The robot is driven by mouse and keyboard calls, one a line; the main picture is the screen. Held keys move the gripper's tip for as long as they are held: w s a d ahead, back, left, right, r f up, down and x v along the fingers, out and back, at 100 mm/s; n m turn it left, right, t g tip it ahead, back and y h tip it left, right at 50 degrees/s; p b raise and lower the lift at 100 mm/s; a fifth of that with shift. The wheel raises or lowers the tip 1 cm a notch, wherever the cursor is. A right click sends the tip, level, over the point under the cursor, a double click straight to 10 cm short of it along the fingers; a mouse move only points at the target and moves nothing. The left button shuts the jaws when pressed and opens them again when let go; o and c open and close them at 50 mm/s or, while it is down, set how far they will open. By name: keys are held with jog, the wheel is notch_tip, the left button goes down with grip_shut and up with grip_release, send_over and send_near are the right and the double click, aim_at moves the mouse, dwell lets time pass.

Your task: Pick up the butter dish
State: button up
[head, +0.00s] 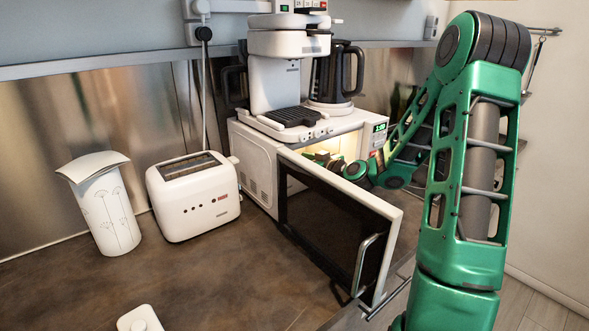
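The wrist end of my green arm reaches into the open microwave (257,180), behind its door. My gripper (320,158) is small and mostly hidden by the door and the microwave's inside, so I cannot see its fingertips clearly or whether it holds anything. I cannot make out a butter dish for certain. A small white object with a rounded knob (140,320) is cut off by the bottom edge of the head view; it may be the butter dish, but too little shows to tell. It is well apart from my gripper.
The microwave door (330,222) stands wide open, jutting over the counter's front edge. A coffee maker (275,80) and a black kettle (337,75) stand on the microwave. A white toaster (193,197) and a white canister (105,210) stand left. The brown counter (215,275) is mostly clear in front.

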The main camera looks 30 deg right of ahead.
jog(key=shift+w, duration=0.3)
jog(key=shift+c, duration=0.7)
jog(key=c, duration=1.3)
jog(key=shift+r, duration=0.1)
